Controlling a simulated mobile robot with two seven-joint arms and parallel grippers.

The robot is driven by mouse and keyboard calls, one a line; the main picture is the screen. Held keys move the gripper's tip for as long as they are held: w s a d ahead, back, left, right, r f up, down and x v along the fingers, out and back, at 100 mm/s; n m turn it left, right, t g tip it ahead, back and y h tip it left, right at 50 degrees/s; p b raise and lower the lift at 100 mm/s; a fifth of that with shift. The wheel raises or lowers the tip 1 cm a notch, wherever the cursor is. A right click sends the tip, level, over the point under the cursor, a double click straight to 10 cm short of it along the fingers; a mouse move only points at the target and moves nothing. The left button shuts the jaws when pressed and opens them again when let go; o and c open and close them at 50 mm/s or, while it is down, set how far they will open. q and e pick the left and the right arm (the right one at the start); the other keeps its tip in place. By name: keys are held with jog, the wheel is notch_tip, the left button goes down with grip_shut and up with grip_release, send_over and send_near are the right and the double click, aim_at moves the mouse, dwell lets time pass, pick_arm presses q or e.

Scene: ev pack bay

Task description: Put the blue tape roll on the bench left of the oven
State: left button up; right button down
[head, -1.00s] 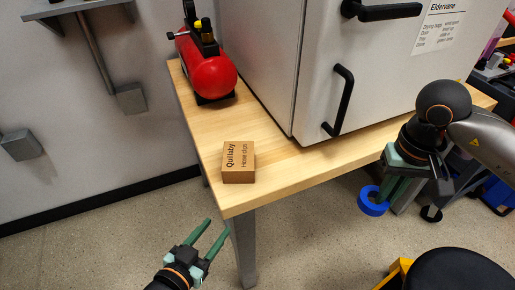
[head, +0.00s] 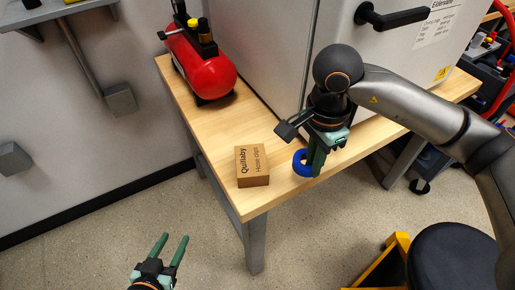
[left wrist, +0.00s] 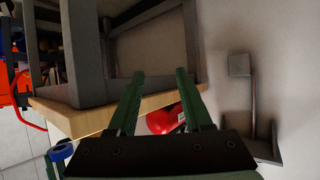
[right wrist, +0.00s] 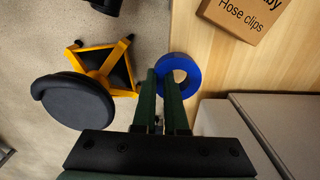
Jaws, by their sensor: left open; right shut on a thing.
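The blue tape roll (head: 301,163) is held by my right gripper (head: 316,163) over the front part of the wooden bench (head: 262,195), to the right of the hose clips box. In the right wrist view the roll (right wrist: 186,67) sits between the fingertips (right wrist: 167,80), its ring partly hidden by them. I cannot tell whether it touches the bench top. The white oven (head: 285,50) stands on the bench behind my right arm, which hides part of its front. My left gripper (head: 172,240) is open and empty, low in front of the bench; its fingers (left wrist: 160,80) also show in the left wrist view.
The brown hose clips box (head: 252,166) lies on the bench left of the roll. A red compressor (head: 202,65) stands at the bench's back left. A black stool (head: 450,255) with a yellow base is on the floor at right. Bench top is clear around the box.

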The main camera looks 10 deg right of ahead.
jog(key=s+a+r+m+p, duration=0.2)
jog(key=r+m+p, duration=0.15)
jog(key=m, duration=0.85)
jog(key=s+a+r+m+p, duration=0.1)
jog(key=s+r+m+p, duration=0.25)
jog(key=m, duration=0.75)
send_over(276, 160)
jog(key=shift+m, duration=0.3)
jog(key=f, duration=0.6)
jog(key=s+f, duration=0.1)
jog(key=f, duration=0.2)
jog(key=shift+d+b, duration=0.1)
jog(key=shift+b, duration=0.25)
jog(key=shift+w+f, duration=0.5)
jog(key=shift+f, duration=0.1)
pick_arm(q)
jog(key=shift+s+d+f+n+g, duration=0.1)
jog(key=shift+s+f+n+g, duration=0.1)
jog(key=shift+s+g, duration=0.45)
jog(key=shift+s+a+f+n+g, duration=0.1)
jog(key=shift+s+f+g, duration=0.2)
jog(key=shift+s, duration=0.55)
jog(key=shift+s+d+f+n+g, duration=0.1)
jog(key=shift+s+f+g, duration=0.05)
jog(key=shift+s+g, duration=0.5)
pick_arm(e)
jog(key=shift+f, duration=1.5)
pick_arm(q)
jog(key=shift+s, duration=0.1)
